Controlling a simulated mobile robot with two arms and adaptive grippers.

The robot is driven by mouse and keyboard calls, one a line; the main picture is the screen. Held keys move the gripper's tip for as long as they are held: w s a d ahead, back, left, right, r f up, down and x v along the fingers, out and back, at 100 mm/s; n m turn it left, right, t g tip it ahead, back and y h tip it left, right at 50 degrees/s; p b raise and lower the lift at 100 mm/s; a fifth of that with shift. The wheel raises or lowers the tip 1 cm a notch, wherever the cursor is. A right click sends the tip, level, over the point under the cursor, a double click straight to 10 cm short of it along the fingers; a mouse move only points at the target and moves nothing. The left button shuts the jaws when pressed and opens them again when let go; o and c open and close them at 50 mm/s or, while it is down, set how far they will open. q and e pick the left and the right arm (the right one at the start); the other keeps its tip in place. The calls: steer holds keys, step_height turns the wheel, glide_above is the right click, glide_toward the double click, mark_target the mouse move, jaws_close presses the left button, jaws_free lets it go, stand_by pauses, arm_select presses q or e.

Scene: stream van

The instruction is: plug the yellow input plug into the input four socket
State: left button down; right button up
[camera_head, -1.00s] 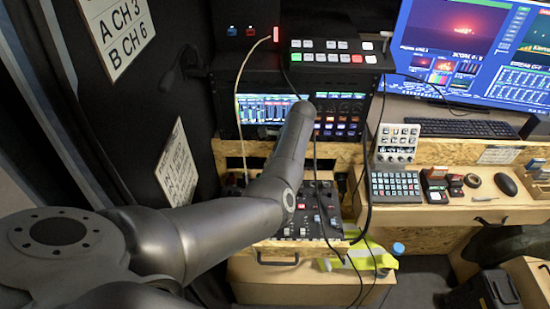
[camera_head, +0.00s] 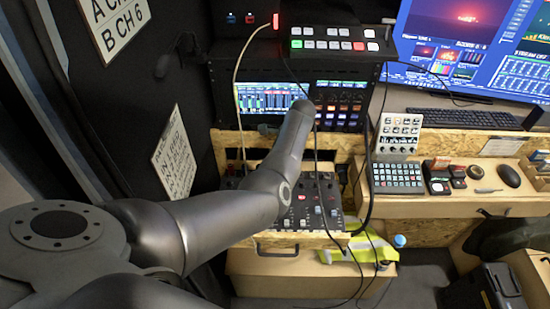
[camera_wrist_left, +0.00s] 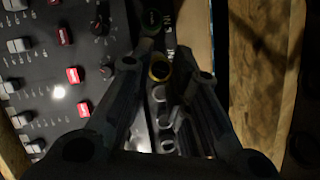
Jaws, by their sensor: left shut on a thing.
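In the left wrist view a plug with a yellow ring (camera_wrist_left: 160,70) sits between the two fingers of my left gripper (camera_wrist_left: 164,72), which is shut on it. Its far end is dark, and I cannot tell whether it touches a socket. A row of round sockets (camera_wrist_left: 163,119) runs along the edge of the mixer panel (camera_wrist_left: 45,72), close beside the fingers. Printed labels beside them are too small and dark to read. In the head view my left arm reaches over the mixer (camera_head: 318,207) and its gripper is hidden. My right gripper is not in view.
A dark ring with a green tint (camera_wrist_left: 151,20) lies just beyond the yellow one. A wooden edge (camera_wrist_left: 262,70) runs along the right of the wrist view. Cables (camera_head: 316,165) hang in front of the rack (camera_head: 340,105). A button pad (camera_head: 398,177) stands right of the mixer.

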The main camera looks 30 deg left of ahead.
arm_select(q)
steer(key=shift+f+b, duration=0.8)
steer(key=shift+f, duration=0.55)
steer(key=c, duration=1.3)
jaws_free()
steer(key=v, duration=1.2)
steer(key=shift+d, duration=0.1)
steer(key=shift+r, duration=0.1)
